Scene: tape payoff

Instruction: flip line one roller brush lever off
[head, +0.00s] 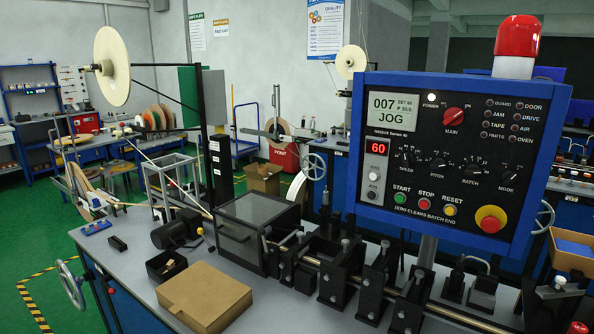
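The line's machine stands on a grey bench (127,262), with a dark clear-lidded box (250,225) and a row of black roller blocks (335,275) along steel rods. A blue-framed control panel (447,150) rises above it, its display reading 007 JOG. A red MAIN knob (453,116) and smaller dials are on its face. I cannot make out a lever marked as the roller brush lever, nor its position. Neither of my grippers is in view.
A flat brown cardboard box (204,296) and a small black open box (166,266) lie on the bench's front left. A handwheel (71,284) sticks out at the left edge. Green floor (50,260) with yellow-black marking is open at the left.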

